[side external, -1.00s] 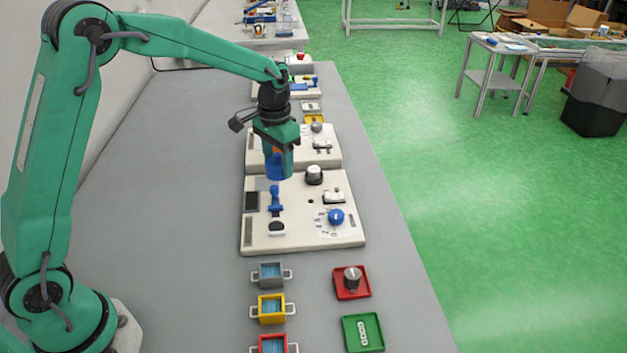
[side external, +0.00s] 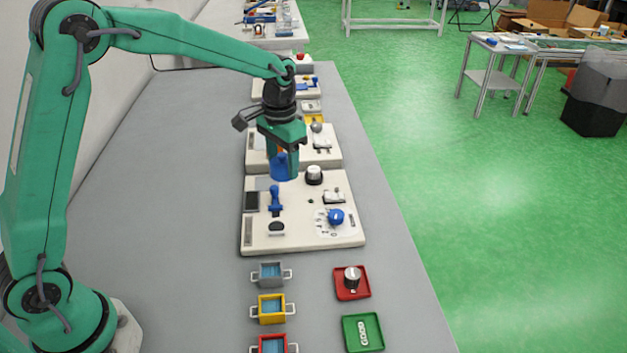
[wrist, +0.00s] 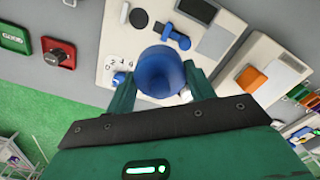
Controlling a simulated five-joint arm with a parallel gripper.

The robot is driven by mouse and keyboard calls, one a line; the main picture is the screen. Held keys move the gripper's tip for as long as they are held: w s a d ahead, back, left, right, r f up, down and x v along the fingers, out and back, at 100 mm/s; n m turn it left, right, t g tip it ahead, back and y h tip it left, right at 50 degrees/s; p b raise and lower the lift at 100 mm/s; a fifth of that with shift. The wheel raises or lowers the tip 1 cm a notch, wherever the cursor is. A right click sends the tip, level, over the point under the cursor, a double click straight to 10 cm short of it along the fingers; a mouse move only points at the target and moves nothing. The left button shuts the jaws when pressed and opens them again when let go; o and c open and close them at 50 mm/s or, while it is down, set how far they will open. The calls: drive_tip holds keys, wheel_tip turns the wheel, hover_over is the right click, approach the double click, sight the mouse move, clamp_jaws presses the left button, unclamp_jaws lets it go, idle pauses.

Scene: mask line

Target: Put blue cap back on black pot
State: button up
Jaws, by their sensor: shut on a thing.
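A blue cylindrical cap (side external: 284,168) is held between the fingers of my gripper (side external: 283,160), above the far part of the near cream panel. In the wrist view the cap (wrist: 160,70) sits between the two green fingers (wrist: 161,82) and covers part of the panel. A round knob with a black base and pale top (side external: 314,175) stands on the panel just right of the gripper. I cannot tell whether it is the black pot. A black rounded piece (side external: 276,227) is at the panel's near left.
The near cream panel (side external: 260,240) also carries a blue lever (side external: 275,199) and a blue dial (side external: 336,216). Small bins, a red tray (side external: 340,294) with a metallic knob and a green tray (side external: 351,345) stand nearer. Bare grey table (side external: 150,190) lies left.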

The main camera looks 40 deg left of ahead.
drive_tip(key=shift+w, duration=0.15)
approach(314, 168)
drive_tip(key=shift+s+d+f, duration=0.15)
drive_tip(key=shift+s+f, duration=0.05)
drive_tip(key=shift+s, duration=0.25)
drive_tip(key=shift+s+d+f, duration=0.1)
drive_tip(key=shift+s+f, duration=0.05)
drive_tip(key=shift+s, duration=0.25)
drive_tip(key=shift+w+a+f, duration=0.1)
drive_tip(key=shift+w+f, duration=0.05)
drive_tip(key=shift+w, duration=0.25)
drive_tip(key=shift+w+a+f, duration=0.1)
drive_tip(key=shift+w, duration=0.3)
drive_tip(key=shift+f, duration=0.2)
drive_tip(key=shift+f, duration=3)
drive_tip(key=shift+f, duration=0.2)
drive_tip(key=o, duration=1.5)
